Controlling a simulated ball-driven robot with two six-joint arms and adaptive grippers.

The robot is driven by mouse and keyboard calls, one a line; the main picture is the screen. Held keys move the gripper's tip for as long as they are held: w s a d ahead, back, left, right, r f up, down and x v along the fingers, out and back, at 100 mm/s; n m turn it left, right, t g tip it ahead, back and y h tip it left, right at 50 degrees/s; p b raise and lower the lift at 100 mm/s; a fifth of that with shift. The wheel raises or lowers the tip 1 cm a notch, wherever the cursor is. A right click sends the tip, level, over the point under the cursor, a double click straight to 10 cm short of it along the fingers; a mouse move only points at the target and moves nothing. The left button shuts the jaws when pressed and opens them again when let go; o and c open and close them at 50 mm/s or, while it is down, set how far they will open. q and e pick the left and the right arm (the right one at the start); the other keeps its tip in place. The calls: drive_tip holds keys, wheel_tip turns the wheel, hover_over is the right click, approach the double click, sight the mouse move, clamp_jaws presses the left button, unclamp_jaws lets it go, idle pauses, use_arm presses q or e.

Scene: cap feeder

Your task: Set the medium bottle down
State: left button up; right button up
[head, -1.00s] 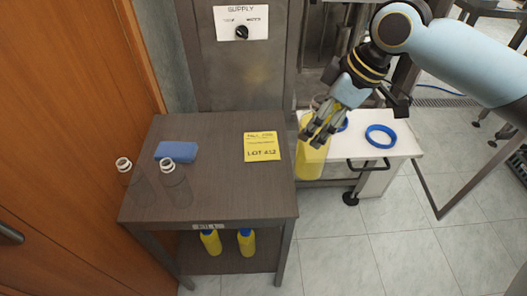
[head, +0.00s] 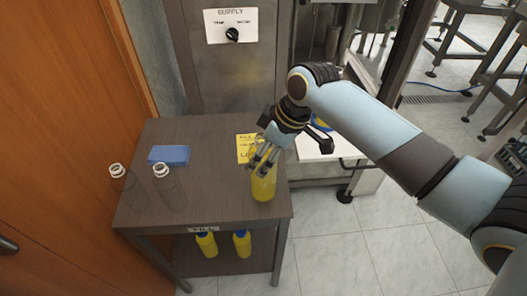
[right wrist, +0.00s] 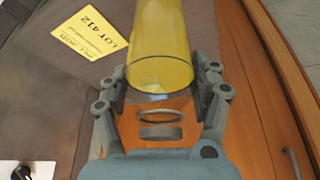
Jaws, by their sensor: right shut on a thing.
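The medium bottle (head: 264,187) is clear, with yellow contents. My right gripper (head: 266,160) is shut on its upper part and holds it roughly upright over the right side of the dark table (head: 215,205). In the right wrist view, the gripper's fingers (right wrist: 163,78) lie on both sides of the bottle (right wrist: 160,45), with its open neck towards the palm. I cannot tell whether its base touches the tabletop. My left gripper is not in view.
Two empty clear bottles (head: 162,172) (head: 117,172) and a blue block (head: 169,155) stand on the table's left. A yellow lot card (head: 246,143) lies behind the held bottle. Yellow bottles (head: 207,244) with blue caps stand on the lower shelf. The table's front middle is clear.

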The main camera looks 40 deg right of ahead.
drive_tip(key=o, duration=1.7)
drive_tip(key=shift+f, duration=0.1)
drive_tip(key=shift+o, duration=0.2)
drive_tip(key=v, duration=1.2)
drive_tip(key=shift+s, duration=0.1)
